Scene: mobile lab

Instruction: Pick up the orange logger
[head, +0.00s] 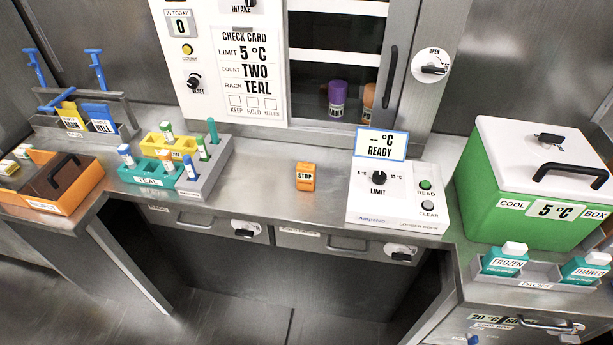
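A small orange block (305,184) labelled STOP sits on the steel counter, a little left of the white reader box (395,207). It matches the orange logger by colour, and nothing touches it. My gripper is not in view.
Right are a green cool box (510,215) and cold packs (502,260). Bare counter surrounds the orange block.

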